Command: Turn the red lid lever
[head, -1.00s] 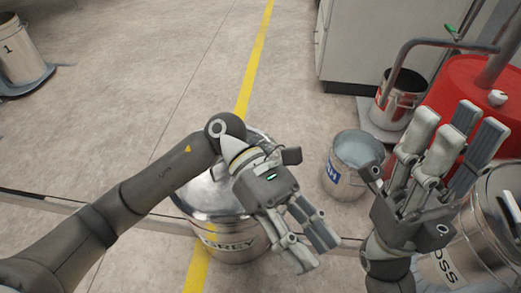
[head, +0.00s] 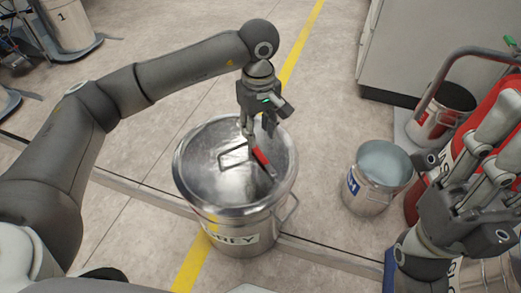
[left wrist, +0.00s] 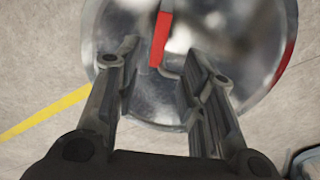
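The red lid lever (head: 263,161) stands on the shiny metal lid (head: 205,165) of a bucket labelled GREY (head: 236,238). My left gripper (head: 258,130) points down over the far part of the lid, just above the lever. In the left wrist view the left gripper (left wrist: 163,50) is open, and the red lever (left wrist: 160,38) shows between its fingertips with a gap on both sides.
An open bucket of pale liquid (head: 378,180) stands to the right. A red drum (head: 470,135) and a grey cabinet (head: 415,50) are farther right.

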